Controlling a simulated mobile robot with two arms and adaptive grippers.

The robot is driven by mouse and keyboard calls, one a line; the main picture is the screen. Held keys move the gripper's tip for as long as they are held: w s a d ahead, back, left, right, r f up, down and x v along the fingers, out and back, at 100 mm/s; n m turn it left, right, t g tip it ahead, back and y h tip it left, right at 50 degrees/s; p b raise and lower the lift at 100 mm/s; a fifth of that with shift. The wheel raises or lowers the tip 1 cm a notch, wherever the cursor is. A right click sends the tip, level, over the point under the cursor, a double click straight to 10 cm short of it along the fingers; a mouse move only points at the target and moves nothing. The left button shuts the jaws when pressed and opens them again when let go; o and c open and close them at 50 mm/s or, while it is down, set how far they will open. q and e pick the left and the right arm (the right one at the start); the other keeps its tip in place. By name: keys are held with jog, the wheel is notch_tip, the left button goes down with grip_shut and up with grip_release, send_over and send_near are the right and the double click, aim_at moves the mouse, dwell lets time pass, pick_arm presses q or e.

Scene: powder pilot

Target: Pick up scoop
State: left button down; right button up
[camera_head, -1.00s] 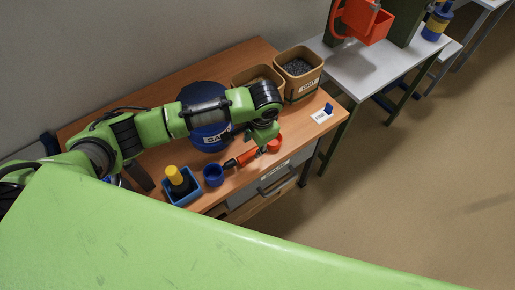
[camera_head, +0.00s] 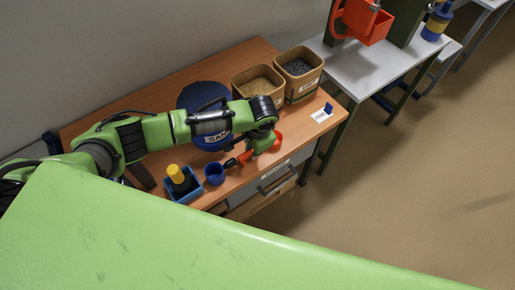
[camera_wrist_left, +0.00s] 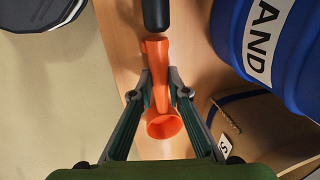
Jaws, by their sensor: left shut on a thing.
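The scoop is orange with a black handle. In the head view it lies low over the table's front edge, its orange part (camera_head: 246,156) partly hidden by my left gripper (camera_head: 258,150). In the left wrist view the orange scoop body (camera_wrist_left: 160,85) is between the two fingers of my left gripper (camera_wrist_left: 161,95), which is shut on it. The black handle (camera_wrist_left: 156,14) points to the top of that view, and the round orange end is nearer the palm. I cannot tell whether the scoop touches the table. My right gripper is not in view.
A blue drum (camera_head: 190,98) labelled SAND is close to the arm. Two bins of grains, a tan one (camera_head: 258,84) and a dark one (camera_head: 298,67), stand behind. A blue cup (camera_head: 214,174) and a blue tray (camera_head: 186,197) with a yellow-capped bottle are left of the scoop.

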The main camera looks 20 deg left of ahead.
pick_arm(q)
jog(key=shift+r, duration=0.4)
notch_tip(320, 180, up, 2)
jog(key=shift+r, duration=0.15)
jog(key=s+r+b, duration=0.1)
jog(key=s+r, duration=0.9)
jog(key=s, duration=0.4)
jog(key=shift+a, duration=0.15)
